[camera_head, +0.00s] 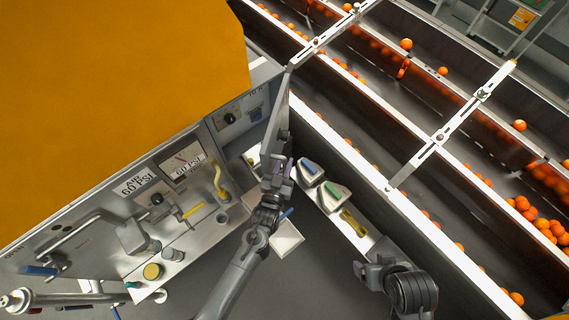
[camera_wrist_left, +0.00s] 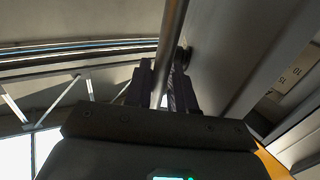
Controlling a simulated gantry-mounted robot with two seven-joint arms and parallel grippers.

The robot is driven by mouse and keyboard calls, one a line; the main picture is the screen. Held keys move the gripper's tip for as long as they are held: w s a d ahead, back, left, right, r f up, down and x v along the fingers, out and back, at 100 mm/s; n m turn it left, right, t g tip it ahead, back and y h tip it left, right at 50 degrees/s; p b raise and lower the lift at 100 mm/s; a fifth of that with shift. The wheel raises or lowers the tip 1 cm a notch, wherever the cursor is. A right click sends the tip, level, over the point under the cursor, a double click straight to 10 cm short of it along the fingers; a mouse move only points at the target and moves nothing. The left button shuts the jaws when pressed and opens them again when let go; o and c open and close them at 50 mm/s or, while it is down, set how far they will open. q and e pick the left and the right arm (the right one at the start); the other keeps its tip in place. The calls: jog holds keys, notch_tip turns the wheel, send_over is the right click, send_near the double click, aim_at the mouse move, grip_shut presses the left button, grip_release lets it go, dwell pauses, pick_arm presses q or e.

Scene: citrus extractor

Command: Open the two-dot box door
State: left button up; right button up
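A narrow grey upright panel (camera_head: 275,112) stands at the right end of the machine's control face, perhaps a door seen edge-on. My left gripper (camera_head: 281,163) is at its lower end. In the left wrist view, a grey bar or edge (camera_wrist_left: 173,38) runs between the two dark fingers of my left gripper (camera_wrist_left: 164,85); whether they grip it is unclear. My right gripper (camera_head: 361,268) is low on the right, away from the panel, and its opening is unclear.
The orange machine body (camera_head: 110,90) fills the upper left. Its control face carries gauges (camera_head: 181,163) and a yellow lever (camera_head: 219,183). Pale boxes with blue (camera_head: 308,166), green (camera_head: 333,190) and yellow (camera_head: 353,223) parts stand right of my left gripper. A conveyor (camera_head: 435,165) with oranges runs along the right.

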pick_arm(q)
jog(key=shift+o, duration=0.9)
jog(key=shift+s, duration=0.1)
jog(key=shift+s, duration=0.25)
jog(key=s+a, duration=0.2)
jog(key=s, duration=0.8)
jog(key=shift+b, duration=0.3)
